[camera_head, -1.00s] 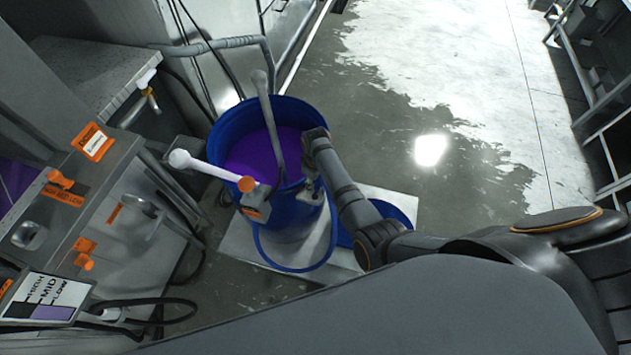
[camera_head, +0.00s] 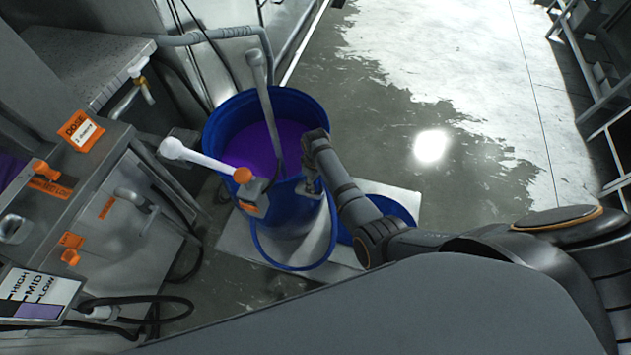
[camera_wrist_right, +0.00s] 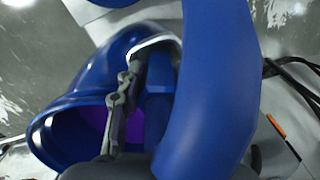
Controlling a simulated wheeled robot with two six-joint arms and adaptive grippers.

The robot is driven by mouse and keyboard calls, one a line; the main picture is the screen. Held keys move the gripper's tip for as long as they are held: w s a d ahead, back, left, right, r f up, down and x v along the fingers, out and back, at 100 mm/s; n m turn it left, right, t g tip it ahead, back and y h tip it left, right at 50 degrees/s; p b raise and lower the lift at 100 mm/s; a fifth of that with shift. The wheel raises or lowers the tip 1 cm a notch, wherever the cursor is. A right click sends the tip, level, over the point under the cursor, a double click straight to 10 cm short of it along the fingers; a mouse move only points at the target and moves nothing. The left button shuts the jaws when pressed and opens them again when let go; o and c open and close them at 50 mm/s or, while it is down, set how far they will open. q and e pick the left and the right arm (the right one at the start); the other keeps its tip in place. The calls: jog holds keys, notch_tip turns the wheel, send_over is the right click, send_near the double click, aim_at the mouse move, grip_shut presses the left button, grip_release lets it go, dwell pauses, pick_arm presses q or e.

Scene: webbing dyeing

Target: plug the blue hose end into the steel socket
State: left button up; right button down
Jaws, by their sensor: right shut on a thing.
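The blue hose (camera_head: 329,240) hangs in a loop down the front of a blue barrel and shows large and close in the right wrist view (camera_wrist_right: 215,80). My right gripper (camera_head: 311,186) is at the barrel's right rim. In the right wrist view, its finger (camera_wrist_right: 118,105) lies against a dark blue piece that looks like the hose end (camera_wrist_right: 158,95); it is shut on that piece. A bent grey metal fitting (camera_head: 138,199) on the machine front at left may be the steel socket; I cannot tell for sure. My left gripper is out of view.
The blue barrel (camera_head: 222,128) holds purple liquid, with a grey rod and a white-handled tool at its rim. The machine (camera_head: 100,185) with orange knobs stands at left. A blue lid (camera_head: 392,208) lies by the barrel. Wet floor at right is clear.

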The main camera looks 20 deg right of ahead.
jog(key=c, duration=0.8)
grip_release()
notch_tip(320, 180, up, 12)
jog(key=s+d+f+m+b, duration=0.15)
jog(key=s+f, duration=0.35)
jog(key=f, duration=0.6)
jog(key=s+d+f+m+b, duration=0.1)
jog(key=s+d+f, duration=0.1)
jog(key=s+f, duration=0.6)
jog(key=s+d+f+m+b, duration=0.1)
jog(key=s+d+f+b, duration=0.15)
jog(key=f, duration=1.05)
jog(key=s+d+f+m, duration=0.1)
jog(key=s+f, duration=0.3)
jog(key=s, duration=0.4)
jog(key=s+d+f+m+b, duration=0.1)
jog(key=s+d+f, duration=0.2)
jog(key=s, duration=0.5)
jog(key=s+d+f+m+t, duration=0.1)
jog(key=s+d+f, duration=0.2)
jog(key=s+f, duration=0.2)
jog(key=shift+s+f+h+b, duration=0.2)
jog(key=shift+s+h+b, duration=0.2)
jog(key=shift+s, duration=1.5)
